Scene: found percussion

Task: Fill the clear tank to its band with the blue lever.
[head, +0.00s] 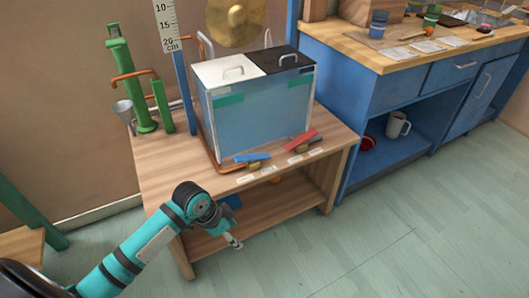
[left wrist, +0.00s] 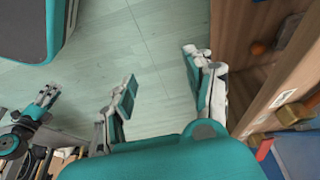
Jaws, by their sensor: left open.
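The clear tank (head: 262,120) stands on a wooden table, with a white lid and a black lid on top. Pale blue fills much of it; I cannot make out the exact water line. A green band (head: 229,99) shows high on its front. The blue lever (head: 252,157) lies at the tank's front foot, left of the red lever (head: 302,140). My left gripper (head: 233,240) is below and in front of the blue lever, apart from it. Its fingers are spread and empty in the left wrist view (left wrist: 162,88). My right gripper (left wrist: 46,95) shows small there; its jaws are unclear.
The table's front edge (head: 250,183) and lower shelf (head: 262,217) are close to my left gripper. Green pipes (head: 131,85) and a metal cup (head: 124,110) stand left of the tank. A gong (head: 235,20) hangs behind. Blue cabinets (head: 400,85) stand right. The front floor is clear.

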